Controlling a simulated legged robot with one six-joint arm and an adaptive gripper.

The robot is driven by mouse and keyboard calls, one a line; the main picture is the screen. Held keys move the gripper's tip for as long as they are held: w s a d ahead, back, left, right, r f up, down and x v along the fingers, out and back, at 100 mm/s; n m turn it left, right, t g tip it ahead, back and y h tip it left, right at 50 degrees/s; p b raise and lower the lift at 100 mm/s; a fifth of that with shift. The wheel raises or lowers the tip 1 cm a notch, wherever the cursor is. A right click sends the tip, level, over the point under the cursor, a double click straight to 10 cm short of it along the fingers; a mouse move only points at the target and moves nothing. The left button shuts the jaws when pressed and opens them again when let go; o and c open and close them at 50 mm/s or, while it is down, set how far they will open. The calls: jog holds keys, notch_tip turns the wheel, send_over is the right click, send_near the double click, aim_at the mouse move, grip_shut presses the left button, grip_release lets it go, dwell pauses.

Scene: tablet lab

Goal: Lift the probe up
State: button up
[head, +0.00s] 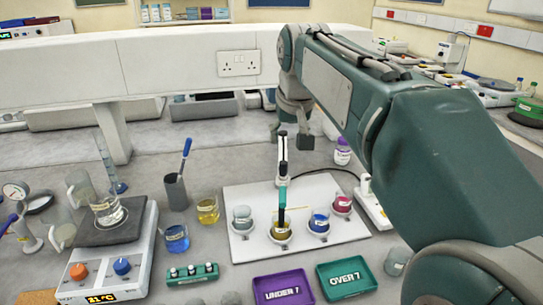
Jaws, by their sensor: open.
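The probe (283,185) is a slim upright stick, black and white above with a teal band and a dark lower part. Its lower end is in a small cup of yellow liquid (281,231) on a white tray (245,197). My gripper (290,137) is open at the probe's top, with a dark finger to each side of it. I cannot tell whether the fingers touch the probe. The probe's tip is hidden in the cup.
Cups of grey (242,218), blue (319,222) and pink (342,203) stand close by on the tray. A black cable runs right to a white meter (374,207). Purple (283,288) and green (346,279) trays lie in front. A hotplate (110,258) stands left.

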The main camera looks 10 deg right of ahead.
aim_at(283, 162)
jog(key=x, duration=1)
jog(key=shift+w+a, duration=0.25)
jog(key=shift+d+f, duration=0.1)
jog(key=shift+f, duration=0.1)
jog(key=shift+w+d+f, duration=0.1)
jog(key=shift+d, duration=0.4)
jog(key=shift+a, duration=0.1)
jog(key=c, duration=0.9)
jog(key=shift+a, duration=0.2)
grip_shut()
